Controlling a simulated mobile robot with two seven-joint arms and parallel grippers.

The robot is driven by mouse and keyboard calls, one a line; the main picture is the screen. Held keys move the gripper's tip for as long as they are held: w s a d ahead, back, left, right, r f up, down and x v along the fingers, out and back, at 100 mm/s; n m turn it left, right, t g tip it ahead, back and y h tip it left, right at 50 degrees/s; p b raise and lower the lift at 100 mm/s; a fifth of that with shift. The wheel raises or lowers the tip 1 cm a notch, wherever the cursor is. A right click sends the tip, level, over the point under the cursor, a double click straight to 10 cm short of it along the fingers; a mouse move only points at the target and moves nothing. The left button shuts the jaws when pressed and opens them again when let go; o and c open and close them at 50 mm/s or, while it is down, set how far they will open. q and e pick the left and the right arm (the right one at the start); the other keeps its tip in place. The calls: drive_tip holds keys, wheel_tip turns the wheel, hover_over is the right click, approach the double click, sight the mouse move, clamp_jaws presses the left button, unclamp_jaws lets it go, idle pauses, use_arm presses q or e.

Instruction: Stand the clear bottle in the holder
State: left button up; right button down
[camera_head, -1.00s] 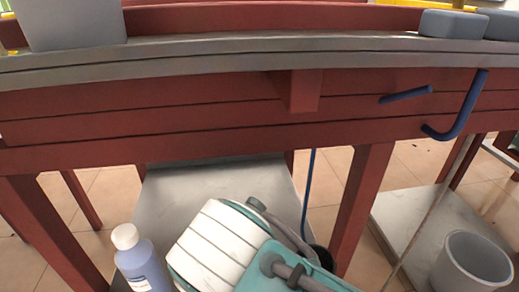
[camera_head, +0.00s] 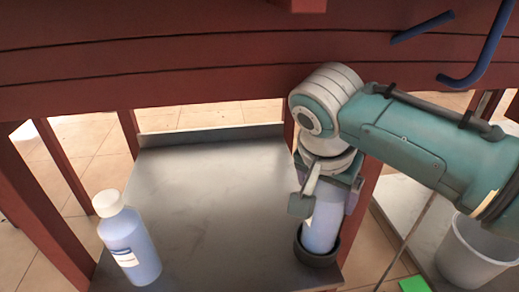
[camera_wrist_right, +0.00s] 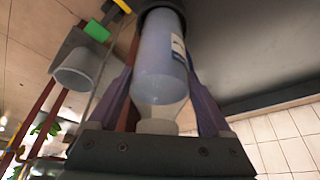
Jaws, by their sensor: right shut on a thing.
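A translucent bluish bottle (camera_head: 322,222) is upright between the fingers of my right gripper (camera_head: 328,192). The gripper comes down on it from above and is shut on it. The bottle's lower end is inside the dark round holder (camera_head: 318,259), whose front rim covers its base. In the right wrist view the bottle (camera_wrist_right: 162,65) lies between the fingers (camera_wrist_right: 162,95), its white cap toward the palm and its far end in the dark ring (camera_wrist_right: 160,5). Whether its base touches the bottom is hidden. My left gripper is out of view.
A second blue bottle (camera_head: 130,245) with a white cap stands at the left of the grey metal shelf (camera_head: 215,185). The shelf between is clear. A red beam (camera_head: 180,60) runs above, with blue hooks (camera_head: 470,60). A grey bucket (camera_head: 465,255) stands at right.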

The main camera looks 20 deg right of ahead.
drive_tip(key=shift+f+b, duration=0.3)
drive_tip(key=shift+f, duration=0.55)
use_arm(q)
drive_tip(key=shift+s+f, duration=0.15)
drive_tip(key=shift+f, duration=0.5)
use_arm(e)
drive_tip(key=shift+f, duration=0.1)
unclamp_jaws()
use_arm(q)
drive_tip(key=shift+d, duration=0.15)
